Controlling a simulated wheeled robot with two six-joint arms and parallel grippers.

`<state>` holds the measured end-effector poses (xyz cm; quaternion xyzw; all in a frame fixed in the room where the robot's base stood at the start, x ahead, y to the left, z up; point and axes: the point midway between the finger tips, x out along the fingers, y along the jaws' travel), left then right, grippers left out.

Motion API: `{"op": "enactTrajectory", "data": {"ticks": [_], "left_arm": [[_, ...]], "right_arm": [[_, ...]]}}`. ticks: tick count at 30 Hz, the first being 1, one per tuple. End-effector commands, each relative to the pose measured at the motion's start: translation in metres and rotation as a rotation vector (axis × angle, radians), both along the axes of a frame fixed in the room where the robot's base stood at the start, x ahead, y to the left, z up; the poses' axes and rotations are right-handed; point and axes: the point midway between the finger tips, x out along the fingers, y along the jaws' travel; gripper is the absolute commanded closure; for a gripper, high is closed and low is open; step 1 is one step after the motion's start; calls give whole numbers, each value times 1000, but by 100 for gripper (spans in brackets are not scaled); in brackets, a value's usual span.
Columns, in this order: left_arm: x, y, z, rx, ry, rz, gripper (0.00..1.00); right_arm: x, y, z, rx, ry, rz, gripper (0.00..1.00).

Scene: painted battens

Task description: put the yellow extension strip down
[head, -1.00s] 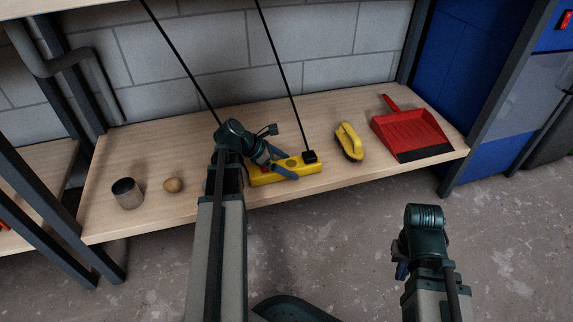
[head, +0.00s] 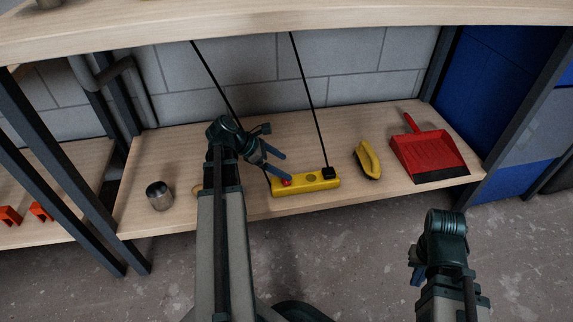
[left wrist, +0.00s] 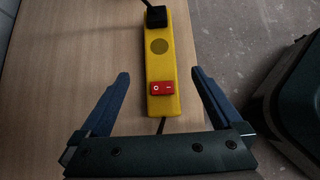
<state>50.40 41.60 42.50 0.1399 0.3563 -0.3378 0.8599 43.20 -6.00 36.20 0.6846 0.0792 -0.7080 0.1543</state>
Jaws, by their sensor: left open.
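The yellow extension strip (head: 308,184) lies on the wooden shelf board (head: 225,200) near its front edge. It has a red switch at its left end and a black plug at its right end. My left gripper (head: 287,168) is open and empty, just above and behind the strip's left end. In the left wrist view the strip (left wrist: 161,65) runs lengthwise between the spread blue fingers (left wrist: 162,82), with a gap on both sides. My right gripper (head: 414,271) hangs in front of the shelf, right of the strip; its fingers are mostly hidden.
A yellow brush (head: 367,160) and a red dustpan (head: 428,152) lie right of the strip. Black cables rise from the strip. An upper shelf (head: 300,15) crosses above.

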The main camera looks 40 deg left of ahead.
Motion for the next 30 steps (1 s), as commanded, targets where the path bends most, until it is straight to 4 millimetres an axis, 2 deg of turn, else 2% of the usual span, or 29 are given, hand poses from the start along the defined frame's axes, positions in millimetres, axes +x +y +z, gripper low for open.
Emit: {"op": "enactTrajectory", "data": {"ticks": [7,11,14,18,20,24,30], "left_arm": [[0,-1,-1,2,0,-4,0],[5,-25,-6,59,-5,-107,0],[10,-68,-17,169,-19,-310,0],[9,-141,-34,361,-62,-703,0],[5,-168,-41,438,-88,-878,0],[-9,-227,-53,602,-157,-1293,0],[-38,-296,-63,788,-272,-1890,0]], "right_arm": [[0,0,0,0,0,0,100],[0,0,0,0,0,0,100],[0,0,0,0,0,0,100],[0,0,0,0,0,0,100],[0,0,0,0,0,0,100],[0,0,0,0,0,0,100],[0,0,0,0,0,0,100]]}}
